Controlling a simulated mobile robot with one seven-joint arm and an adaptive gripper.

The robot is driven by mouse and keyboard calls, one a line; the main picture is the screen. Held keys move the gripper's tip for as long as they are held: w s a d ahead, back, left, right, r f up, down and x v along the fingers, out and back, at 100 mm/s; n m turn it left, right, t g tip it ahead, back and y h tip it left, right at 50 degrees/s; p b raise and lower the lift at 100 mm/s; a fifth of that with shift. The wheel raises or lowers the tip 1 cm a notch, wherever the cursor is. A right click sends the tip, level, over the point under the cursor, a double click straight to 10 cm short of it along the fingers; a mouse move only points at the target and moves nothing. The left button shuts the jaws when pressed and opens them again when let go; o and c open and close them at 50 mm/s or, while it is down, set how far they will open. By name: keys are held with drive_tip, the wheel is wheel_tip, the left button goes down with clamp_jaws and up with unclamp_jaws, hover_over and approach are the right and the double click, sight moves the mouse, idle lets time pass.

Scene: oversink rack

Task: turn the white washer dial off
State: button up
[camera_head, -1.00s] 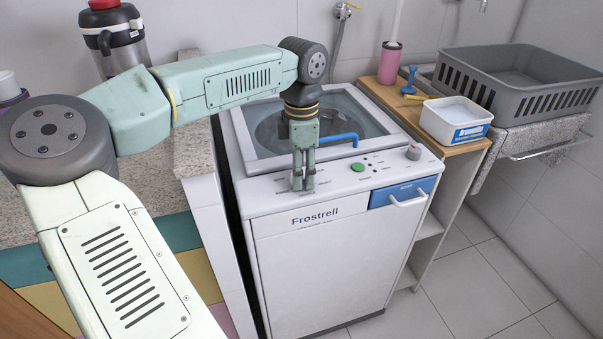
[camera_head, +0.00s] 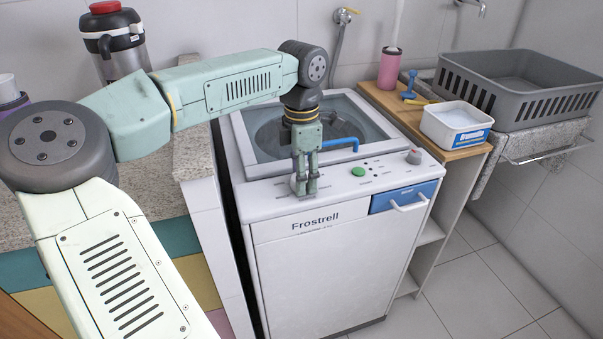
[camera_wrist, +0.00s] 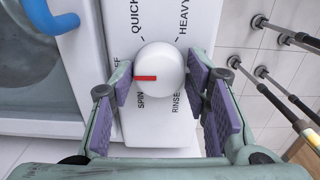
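The white washer dial (camera_wrist: 165,62) is in the wrist view, round with a red mark pointing left. Labels QUICK, HEAVY, SPIN and RINSE surround it; a label on the left is partly covered by a finger and ends in FF. My gripper (camera_wrist: 160,85) has its two purple-padded fingers on either side of the dial, very near its rim. I cannot tell whether the pads touch it. In the head view my gripper (camera_head: 306,190) points down at the left of the washer's front panel (camera_head: 335,186) and mostly hides the dial.
The panel also has a green button (camera_head: 358,172), a grey knob (camera_head: 414,157) and a blue drawer (camera_head: 385,200) with a white handle. A white tub (camera_head: 450,128) and a grey crate (camera_head: 510,85) stand at right.

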drive_tip(key=o, duration=0.4)
drive_tip(key=shift+c, duration=0.2)
wheel_tip(320, 180, up, 12)
idle(0.4)
